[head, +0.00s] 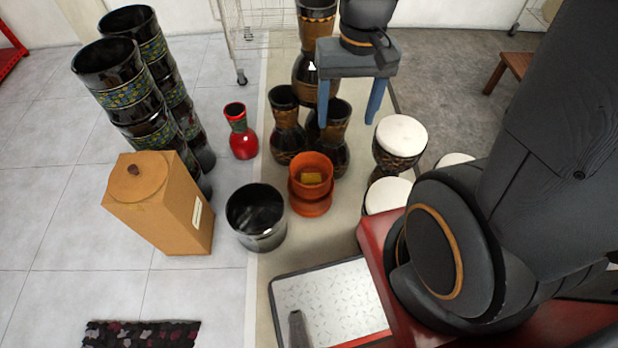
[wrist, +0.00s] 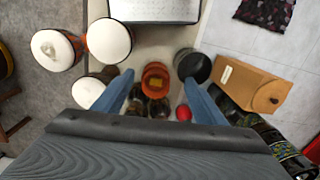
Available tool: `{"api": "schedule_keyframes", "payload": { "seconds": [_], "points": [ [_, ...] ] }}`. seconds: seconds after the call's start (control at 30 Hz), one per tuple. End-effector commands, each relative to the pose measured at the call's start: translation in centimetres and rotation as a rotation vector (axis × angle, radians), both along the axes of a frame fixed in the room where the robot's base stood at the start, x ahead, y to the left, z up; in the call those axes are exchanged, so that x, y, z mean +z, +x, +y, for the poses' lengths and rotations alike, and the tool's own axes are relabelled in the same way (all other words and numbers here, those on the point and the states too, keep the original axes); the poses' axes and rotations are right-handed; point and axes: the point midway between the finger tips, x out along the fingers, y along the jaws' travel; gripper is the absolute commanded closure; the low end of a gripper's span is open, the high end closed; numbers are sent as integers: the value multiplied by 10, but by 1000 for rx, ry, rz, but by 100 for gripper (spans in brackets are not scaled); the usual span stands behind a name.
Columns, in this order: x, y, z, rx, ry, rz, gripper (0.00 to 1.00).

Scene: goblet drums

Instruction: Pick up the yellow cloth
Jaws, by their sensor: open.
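The yellow cloth (head: 313,178) is a small yellow patch inside an orange-red pot (head: 311,206). In the wrist view the cloth (wrist: 155,84) shows in the pot's mouth, between my fingers in the picture. My gripper (head: 347,116) points down above the drums, behind and to the right of the pot in the head view. Its two blue fingers are wide apart with nothing held between them. In the wrist view my gripper (wrist: 157,76) has one finger on each side of the pot. The lower part of the cloth is hidden by the pot's walls.
A black glossy pot (head: 257,216) stands left of the orange pot. Dark goblet drums (head: 288,128) stand behind it, and a red vase (head: 240,132) behind left. White-topped drums (head: 401,135) are to the right. A tan box (head: 160,205) and tall black drums stand left.

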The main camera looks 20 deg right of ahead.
Motion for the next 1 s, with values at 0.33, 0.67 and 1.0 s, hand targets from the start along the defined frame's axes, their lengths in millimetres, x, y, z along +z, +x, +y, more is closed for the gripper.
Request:
{"api": "schedule_keyframes", "payload": {
  "seconds": [0.33,0.67,1.0],
  "points": [
    [-110,63,4,-314,65,30,35],
    [-209,118,5,-615,115,63,35],
    [-317,174,1,-929,158,102,35]
  ]
}}
